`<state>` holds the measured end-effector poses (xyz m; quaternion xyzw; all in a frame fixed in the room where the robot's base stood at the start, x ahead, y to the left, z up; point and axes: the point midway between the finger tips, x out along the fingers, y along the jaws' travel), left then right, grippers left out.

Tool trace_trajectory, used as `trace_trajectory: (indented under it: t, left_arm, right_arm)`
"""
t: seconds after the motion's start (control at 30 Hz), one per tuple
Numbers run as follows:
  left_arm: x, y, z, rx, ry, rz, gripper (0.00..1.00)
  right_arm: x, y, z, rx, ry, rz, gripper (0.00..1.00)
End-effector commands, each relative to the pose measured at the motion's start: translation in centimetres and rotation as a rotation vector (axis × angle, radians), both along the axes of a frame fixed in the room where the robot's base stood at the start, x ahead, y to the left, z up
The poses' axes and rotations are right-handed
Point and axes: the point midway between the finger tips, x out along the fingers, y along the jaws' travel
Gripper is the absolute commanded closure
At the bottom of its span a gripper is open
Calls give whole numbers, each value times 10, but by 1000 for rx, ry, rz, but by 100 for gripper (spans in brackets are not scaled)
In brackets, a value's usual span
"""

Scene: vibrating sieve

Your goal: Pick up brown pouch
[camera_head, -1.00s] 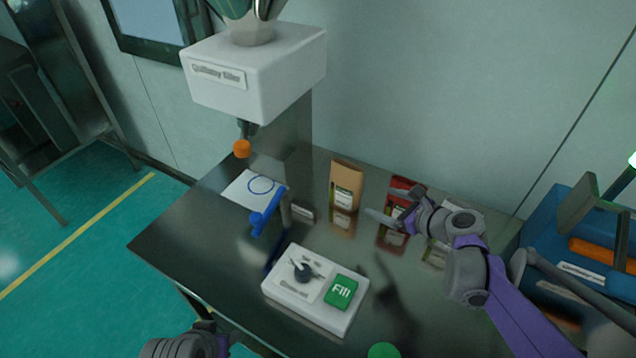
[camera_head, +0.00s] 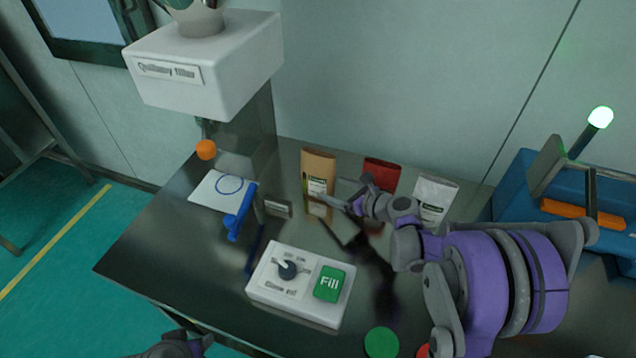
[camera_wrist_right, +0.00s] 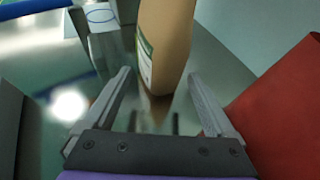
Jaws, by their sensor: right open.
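The brown pouch (camera_head: 318,178) stands upright at the back of the metal table, against the wall side, with a white and green label on its front. My right gripper (camera_head: 335,203) is open just in front of it and to its right. In the right wrist view the brown pouch (camera_wrist_right: 165,45) stands ahead, between the lines of the two open fingers (camera_wrist_right: 160,95); its top is cut off. I cannot tell whether the fingertips reach past its near face. At the bottom left of the head view part of my left arm shows, but its fingers are not in view.
A red pouch (camera_head: 382,174) and a white pouch (camera_head: 434,196) stand to the right; the red one (camera_wrist_right: 285,105) is close to the right finger. A blue clamp handle (camera_head: 240,212), a control box (camera_head: 298,290) with a green Fill button and a filler machine (camera_head: 205,65) are nearby.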

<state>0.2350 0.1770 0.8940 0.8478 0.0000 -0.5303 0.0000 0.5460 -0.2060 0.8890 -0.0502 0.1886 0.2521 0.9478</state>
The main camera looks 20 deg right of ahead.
Motion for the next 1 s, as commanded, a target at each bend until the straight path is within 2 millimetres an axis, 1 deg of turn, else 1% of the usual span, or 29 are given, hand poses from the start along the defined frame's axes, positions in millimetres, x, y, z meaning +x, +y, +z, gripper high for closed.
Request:
trace_trajectory:
  t: [0.13,0.3,0.4,0.5,0.67,0.7,0.77,0.8,0.87,1.0]
  left_arm:
    - [0,0,1,0,0,0,50]
    - [1,0,3,0,-1,0,50]
    - [1,0,4,0,-2,0,50]
    - [1,0,4,0,-2,0,50]
    - [1,0,4,0,-2,0,50]
    - [1,0,4,0,-2,0,50]
    - [1,0,4,0,-2,0,50]
    - [1,0,4,0,-2,0,50]
    - [1,0,4,0,-2,0,50]
    - [1,0,4,0,-2,0,50]
  right_arm:
    - [9,5,-4,0,0,1,10]
    - [30,18,-14,0,-1,2,10]
    - [39,22,-18,1,-1,1,10]
    - [42,24,-19,0,0,-1,10]
    - [42,24,-20,0,0,-1,10]
    - [42,24,-20,0,0,-1,12]
    - [42,24,-20,0,0,-1,22]
    - [42,24,-20,0,0,-1,30]
    - [42,24,-20,0,0,-1,40]
    - [42,24,-20,0,0,-1,66]
